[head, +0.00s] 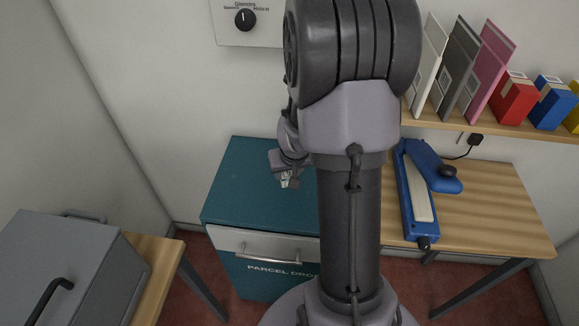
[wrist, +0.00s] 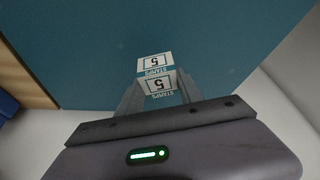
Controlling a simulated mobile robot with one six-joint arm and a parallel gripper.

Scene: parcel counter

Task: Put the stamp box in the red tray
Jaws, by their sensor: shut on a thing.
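The stamp box (wrist: 156,83) is small and white, with "5 STAMPS" labels on the faces that show. My gripper (head: 287,174) is shut on it, with one finger on each side in the wrist view. In the head view the stamp box (head: 286,182) shows as a small pale patch below my gripper, over the teal top of the parcel drop cabinet (head: 240,180). Whether it touches that top or hangs just above it, I cannot tell. No red tray shows in either view; my arm hides the middle of the head view.
A blue sealer-like device (head: 418,190) lies on the wooden table (head: 490,205) at right. Above is a shelf (head: 480,128) with envelopes and coloured boxes. A grey lidded case (head: 55,265) stands at left. A dial panel (head: 245,22) is on the wall. The cabinet top's left part is clear.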

